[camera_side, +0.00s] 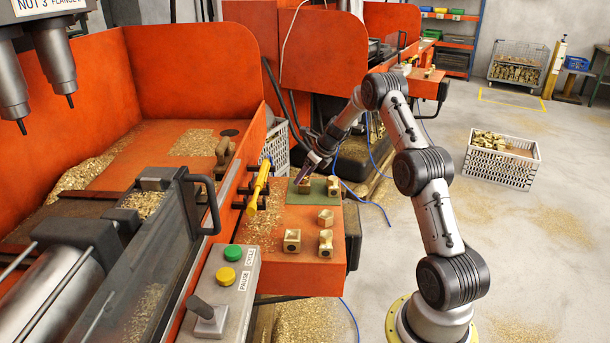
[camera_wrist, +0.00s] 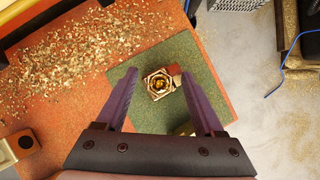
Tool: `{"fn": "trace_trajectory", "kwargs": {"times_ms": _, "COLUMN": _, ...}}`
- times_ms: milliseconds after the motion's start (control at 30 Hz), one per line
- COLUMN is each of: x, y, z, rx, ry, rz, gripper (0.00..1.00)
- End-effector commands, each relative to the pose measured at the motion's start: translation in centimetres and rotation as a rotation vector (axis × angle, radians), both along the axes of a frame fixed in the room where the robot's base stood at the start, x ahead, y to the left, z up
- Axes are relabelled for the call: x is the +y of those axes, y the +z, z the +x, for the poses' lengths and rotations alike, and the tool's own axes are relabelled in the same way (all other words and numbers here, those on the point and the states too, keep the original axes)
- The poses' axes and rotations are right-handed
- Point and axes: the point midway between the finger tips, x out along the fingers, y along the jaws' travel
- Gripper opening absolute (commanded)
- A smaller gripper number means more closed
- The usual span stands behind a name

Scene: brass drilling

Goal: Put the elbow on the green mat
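The green mat (camera_side: 297,198) lies on the orange shelf and also fills the middle of the wrist view (camera_wrist: 207,88). Two brass fittings (camera_side: 333,186) stand on it in the side view. In the wrist view, a brass fitting with a hexagonal opening (camera_wrist: 158,85) sits on the mat, between and beyond my fingertips. My gripper (camera_wrist: 160,76) is open, with fingers apart on either side of this fitting and nothing visibly held. In the side view my gripper (camera_side: 314,165) is over the mat. I cannot tell surely which fitting is the elbow.
More brass fittings stand on the shelf in front of the mat: a tilted one (camera_side: 326,217), a block with a hole (camera_side: 292,241) and another (camera_side: 326,243). Shavings (camera_wrist: 75,65) cover the shelf left of the mat. A yellow-handled tool (camera_side: 260,182) leans nearby.

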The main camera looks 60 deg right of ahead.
Motion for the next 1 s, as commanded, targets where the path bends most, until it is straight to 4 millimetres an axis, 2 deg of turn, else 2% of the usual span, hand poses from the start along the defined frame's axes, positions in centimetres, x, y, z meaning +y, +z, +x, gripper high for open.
{"fn": "trace_trajectory", "kwargs": {"times_ms": 267, "x": 0.0, "y": 0.8, "z": -0.2, "rx": -0.001, "ry": 0.0, "rz": -0.001, "gripper": 0.7}}
{"fn": "trace_trajectory", "kwargs": {"times_ms": 700, "x": 0.3, "y": 8.0, "z": -4.4, "rx": -0.003, "ry": 0.0, "rz": -0.003, "gripper": 0.7}}
{"fn": "trace_trajectory", "kwargs": {"times_ms": 1000, "x": 0.8, "y": 10.7, "z": -6.0, "rx": 0.0, "ry": 0.01, "rz": -0.005, "gripper": 0.7}}
